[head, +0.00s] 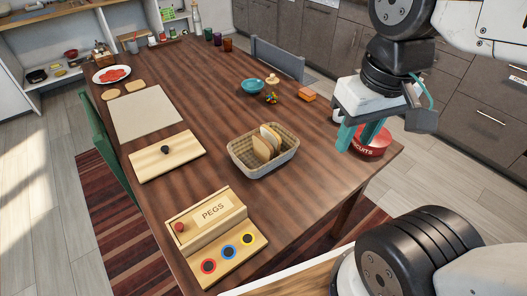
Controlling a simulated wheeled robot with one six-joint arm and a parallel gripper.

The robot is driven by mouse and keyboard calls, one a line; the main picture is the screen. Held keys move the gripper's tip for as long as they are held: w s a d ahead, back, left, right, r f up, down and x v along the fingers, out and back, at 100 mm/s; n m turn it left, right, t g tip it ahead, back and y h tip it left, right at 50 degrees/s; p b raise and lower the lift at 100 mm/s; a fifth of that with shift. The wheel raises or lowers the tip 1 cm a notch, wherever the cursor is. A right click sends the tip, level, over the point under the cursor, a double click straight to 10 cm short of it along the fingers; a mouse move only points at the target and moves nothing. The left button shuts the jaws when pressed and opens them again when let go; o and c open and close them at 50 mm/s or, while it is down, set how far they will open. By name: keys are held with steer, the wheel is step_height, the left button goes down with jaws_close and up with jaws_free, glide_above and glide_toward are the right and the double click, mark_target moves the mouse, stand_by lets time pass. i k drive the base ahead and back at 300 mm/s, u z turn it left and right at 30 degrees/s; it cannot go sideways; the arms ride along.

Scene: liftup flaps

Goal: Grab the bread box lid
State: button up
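A flat wooden lid (150,163) with a black knob (165,149) lies on the table, left of the middle. It looks like the bread box lid. A woven bread basket (245,172) with several bread slices (265,146) stands uncovered to its right. My gripper (357,143), with teal fingers, hangs over the right side of the table. Its fingers are apart and nothing shows between them. It is well away from the lid, with the basket in between. It partly hides a red biscuit tin (372,142).
A wooden PEGS box (207,218) with coloured rings sits at the near end of the table (195,90). A beige mat (146,111) lies beyond the lid. A teal bowl (253,86) and small items stand beyond the basket. A green chair (96,132) stands at the left edge.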

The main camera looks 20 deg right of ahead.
mark_target(149, 163)
steer(key=k, duration=0.5)
steer(key=z, duration=2.45)
steer(key=k, duration=1.4)
steer(key=u, duration=2.35)
steer(key=i, duration=1)
steer(key=z, duration=0.05)
